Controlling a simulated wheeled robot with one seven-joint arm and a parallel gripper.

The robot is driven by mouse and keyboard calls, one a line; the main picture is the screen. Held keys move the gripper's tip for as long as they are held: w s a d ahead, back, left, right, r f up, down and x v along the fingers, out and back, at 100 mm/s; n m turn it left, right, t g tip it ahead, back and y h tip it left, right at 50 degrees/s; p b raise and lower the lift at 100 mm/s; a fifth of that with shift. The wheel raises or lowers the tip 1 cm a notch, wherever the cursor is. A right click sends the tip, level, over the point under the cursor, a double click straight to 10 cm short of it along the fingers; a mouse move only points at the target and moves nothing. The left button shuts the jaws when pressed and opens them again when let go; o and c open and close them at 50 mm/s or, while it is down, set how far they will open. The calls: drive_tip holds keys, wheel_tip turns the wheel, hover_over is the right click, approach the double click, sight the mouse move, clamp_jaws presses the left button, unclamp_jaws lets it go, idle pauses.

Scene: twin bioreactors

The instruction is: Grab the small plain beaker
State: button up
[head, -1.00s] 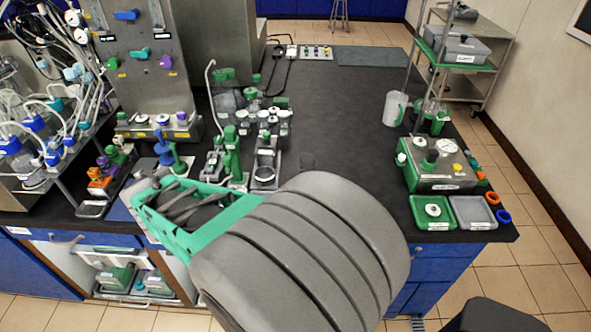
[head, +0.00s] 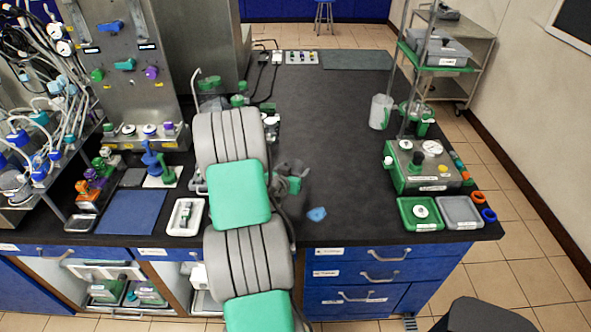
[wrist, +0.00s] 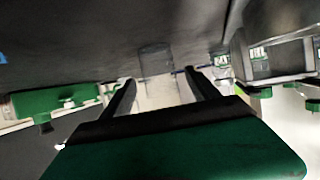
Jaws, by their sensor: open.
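A faint, clear beaker-like shape (wrist: 155,58) shows in the wrist view, just ahead of and between my fingertips. It is see-through, so its edges are hard to make out, and I cannot tell whether the fingers touch it. My gripper (wrist: 160,80) is open, with one dark finger on each side of that shape. In the head view my gripper (head: 291,178) is low over the middle of the dark bench, partly behind my arm. The small beaker cannot be made out in the head view.
A larger translucent beaker (head: 380,112) stands at the right of the bench (head: 325,130). Near it are a green-and-grey device (head: 425,167) and two trays (head: 420,213). A small blue piece (head: 316,214) lies near the front edge. The bench centre is mostly clear.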

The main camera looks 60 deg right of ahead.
drive_tip(key=shift+d+f, duration=0.1)
drive_tip(key=shift+d, duration=0.05)
drive_tip(key=c, duration=1.5)
drive_tip(key=shift+o, duration=0.2)
